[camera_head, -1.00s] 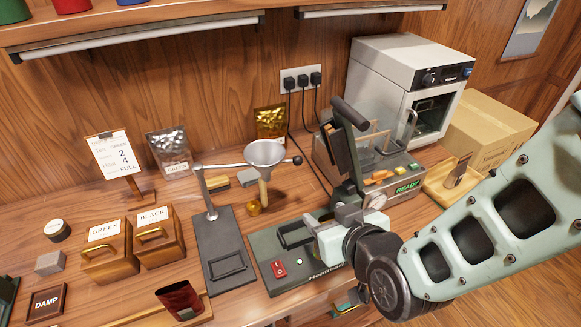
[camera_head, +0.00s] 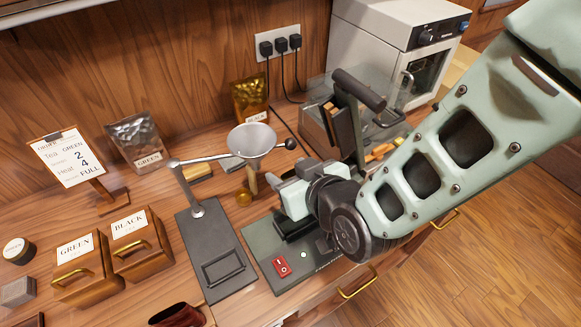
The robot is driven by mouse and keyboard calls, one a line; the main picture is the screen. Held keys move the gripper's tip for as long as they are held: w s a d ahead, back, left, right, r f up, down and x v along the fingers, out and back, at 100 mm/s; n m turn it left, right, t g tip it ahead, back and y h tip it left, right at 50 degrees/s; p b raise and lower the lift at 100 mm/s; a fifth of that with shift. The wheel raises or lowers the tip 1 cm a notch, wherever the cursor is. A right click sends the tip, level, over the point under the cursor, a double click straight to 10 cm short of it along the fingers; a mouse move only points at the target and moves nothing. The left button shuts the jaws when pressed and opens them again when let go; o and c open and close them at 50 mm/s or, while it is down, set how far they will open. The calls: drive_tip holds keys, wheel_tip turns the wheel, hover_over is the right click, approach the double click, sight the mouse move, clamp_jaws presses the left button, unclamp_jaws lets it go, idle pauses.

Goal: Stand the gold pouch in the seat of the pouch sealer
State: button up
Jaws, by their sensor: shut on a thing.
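The gold pouch (camera_head: 251,98) stands upright at the back of the counter against the wall, with a pale label low on its front. The pouch sealer (camera_head: 262,252) is at the counter's front, with a red switch, a dark seat frame partly hidden under my gripper, and a raised dark lever arm behind. My gripper (camera_head: 284,206) is over the sealer's seat, well in front of the gold pouch. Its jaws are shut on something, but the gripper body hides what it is.
A silver pouch (camera_head: 136,142) labelled GREEN stands at the back left. A funnel (camera_head: 252,140) on a stand (camera_head: 216,262) is just left of the sealer. Wooden boxes (camera_head: 140,245) stand farther left. A clear-sided machine (camera_head: 318,112) and a white oven (camera_head: 385,50) are behind.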

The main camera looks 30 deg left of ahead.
wheel_tip(320, 180, down, 5)
drive_tip(key=b, duration=0.3)
drive_tip(key=shift+r, duration=0.2)
drive_tip(key=shift+f+b, duration=0.9)
drive_tip(key=shift+f, duration=0.05)
drive_tip(key=shift+d+f+b, duration=0.1)
drive_tip(key=shift+f+b, duration=0.05)
drive_tip(key=shift+b, duration=0.2)
drive_tip(key=o, duration=1.3)
drive_tip(key=shift+s+d, duration=0.1)
